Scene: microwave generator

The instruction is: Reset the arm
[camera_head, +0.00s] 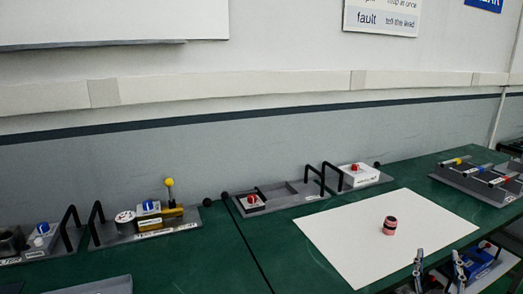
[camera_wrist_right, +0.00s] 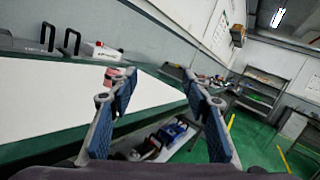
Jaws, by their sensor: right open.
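My right gripper (camera_head: 438,268) is at the lower right of the head view, above the front edge of the green table. Its two fingers are apart with nothing between them; the wrist view shows them too (camera_wrist_right: 160,100). A small pink-red cylinder with dark bands (camera_head: 389,226) stands on the white sheet, beyond the fingers and apart from them. In the wrist view the cylinder (camera_wrist_right: 118,72) is partly hidden by the left-hand finger. My left gripper is not in view.
The white sheet (camera_head: 340,240) lies on the green table (camera_head: 215,262). Grey trays with black handles (camera_head: 290,196) line the wall. A tray with coloured parts (camera_head: 450,176) is at the right. A blue item (camera_head: 478,262) sits on a lower shelf near the gripper.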

